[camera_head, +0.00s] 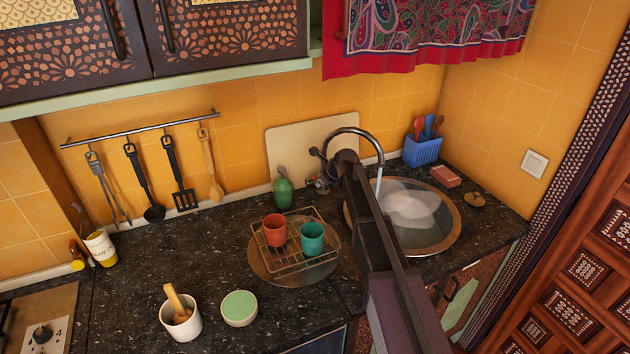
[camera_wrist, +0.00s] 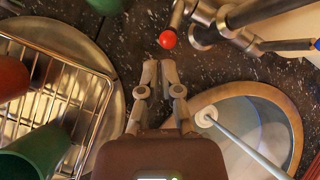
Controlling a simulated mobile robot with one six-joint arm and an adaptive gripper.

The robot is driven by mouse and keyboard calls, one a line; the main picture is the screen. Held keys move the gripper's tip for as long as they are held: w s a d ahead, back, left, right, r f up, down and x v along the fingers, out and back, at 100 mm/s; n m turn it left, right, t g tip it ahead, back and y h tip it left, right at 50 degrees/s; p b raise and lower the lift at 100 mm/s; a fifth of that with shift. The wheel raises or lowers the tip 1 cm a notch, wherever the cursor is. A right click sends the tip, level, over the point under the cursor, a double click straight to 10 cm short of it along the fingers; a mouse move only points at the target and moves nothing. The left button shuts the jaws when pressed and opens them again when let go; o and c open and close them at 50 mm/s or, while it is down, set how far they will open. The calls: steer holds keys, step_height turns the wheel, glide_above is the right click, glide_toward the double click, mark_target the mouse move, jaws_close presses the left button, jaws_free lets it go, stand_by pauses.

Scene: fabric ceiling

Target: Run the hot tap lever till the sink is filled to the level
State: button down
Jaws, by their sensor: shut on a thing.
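The round sink (camera_head: 457,222) is at the right of the counter in the camera_head view. A water stream (camera_head: 379,188) falls into it from the curved spout (camera_head: 362,131), and pale water (camera_head: 412,204) lies in the bowl. In the wrist view the stream (camera_wrist: 245,145) and sink rim (camera_wrist: 290,105) are at the right. The red knob of the hot tap lever (camera_wrist: 168,39) is just beyond the fingertips. My gripper (camera_wrist: 160,68) is shut, tips close together; exact contact on the lever is unclear. My arm hides the gripper and part of the sink in the camera_head view.
A wire rack (camera_head: 275,262) with a red cup (camera_head: 274,230) and a teal cup (camera_head: 312,238) stands left of the sink. A green bottle (camera_head: 283,191) is behind it. A blue caddy (camera_head: 422,151) and brick-like sponge (camera_head: 445,176) are behind the sink.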

mark_target(312, 180)
steer(key=s+d+r+m+t+y+b, duration=0.2)
steer(key=s+d+r+m+t, duration=0.1)
steer(key=s+d+t, duration=0.1)
steer(key=shift+s+d+t+y, duration=0.3)
steer(key=shift+s+d, duration=0.5)
steer(key=shift+s, duration=0.25)
steer(key=shift+w+a+r+b+x, duration=0.15)
steer(key=shift+r+b+x, duration=0.35)
steer(key=shift+x, duration=1.65)
steer(key=shift+w+a+r+b+x, duration=0.1)
steer(key=shift+a+r+b+x, duration=0.4)
steer(key=shift+x, duration=1.6)
steer(key=shift+w+d+r+b+x, duration=0.2)
steer(key=shift+b+x, duration=0.6)
steer(key=shift+x, duration=1.35)
steer(key=shift+d, duration=0.1)
